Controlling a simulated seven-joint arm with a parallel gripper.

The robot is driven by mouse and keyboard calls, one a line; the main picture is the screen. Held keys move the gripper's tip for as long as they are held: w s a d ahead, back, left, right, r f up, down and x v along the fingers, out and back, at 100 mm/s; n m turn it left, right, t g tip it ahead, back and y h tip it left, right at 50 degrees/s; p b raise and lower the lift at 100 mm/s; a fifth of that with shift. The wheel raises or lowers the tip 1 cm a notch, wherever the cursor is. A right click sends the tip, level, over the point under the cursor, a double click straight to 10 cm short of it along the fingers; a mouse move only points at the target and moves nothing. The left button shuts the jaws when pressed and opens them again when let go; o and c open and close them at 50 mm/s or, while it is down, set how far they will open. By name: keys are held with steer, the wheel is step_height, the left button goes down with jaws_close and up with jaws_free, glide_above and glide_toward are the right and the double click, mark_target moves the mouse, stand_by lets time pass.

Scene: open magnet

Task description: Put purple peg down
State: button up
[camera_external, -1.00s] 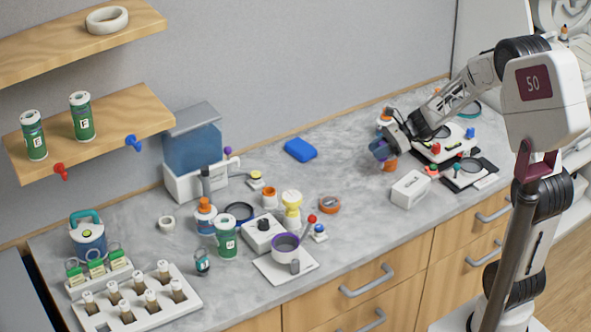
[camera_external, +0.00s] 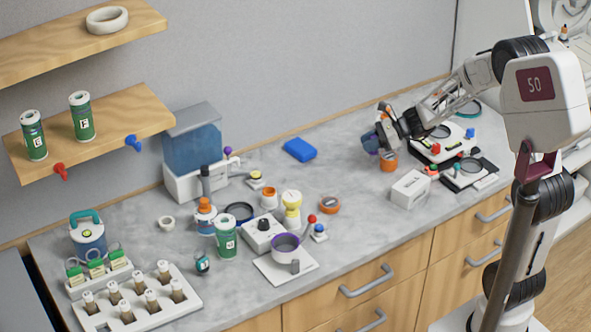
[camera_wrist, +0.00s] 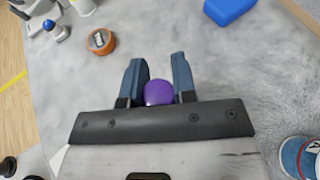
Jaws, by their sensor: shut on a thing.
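The purple peg (camera_wrist: 159,92) sits between the two blue fingers of my gripper (camera_wrist: 158,68) in the wrist view. Only its rounded purple top shows there. My gripper is shut on it, with grey countertop beyond the fingertips. In the external view, my gripper (camera_external: 371,143) is at the back right of the counter, beside an orange-based jar (camera_external: 388,161). The peg's lower end is hidden, and I cannot tell whether it touches the counter.
A blue block (camera_external: 300,149) lies to the left of my gripper, with bare counter between. An orange ring-shaped item (camera_external: 329,205) and a white box (camera_external: 410,189) are nearer the front. Black-and-white devices (camera_external: 440,145) stand to the right.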

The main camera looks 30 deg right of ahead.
steer(key=w+m+t+h, duration=0.2)
steer(key=w+m+t, duration=0.1)
steer(key=w, duration=0.3)
steer(key=shift+w+d+m+t+h, duration=0.3)
steer(key=shift+m+t+h, duration=0.1)
steer(key=shift+m, duration=0.2)
steer(key=w+a+f, duration=0.1)
steer(key=w, duration=1.5)
steer(key=shift+f, duration=0.2)
steer(key=shift+f, duration=1.75)
steer(key=shift+f, duration=0.1)
steer(key=o, duration=0.9)
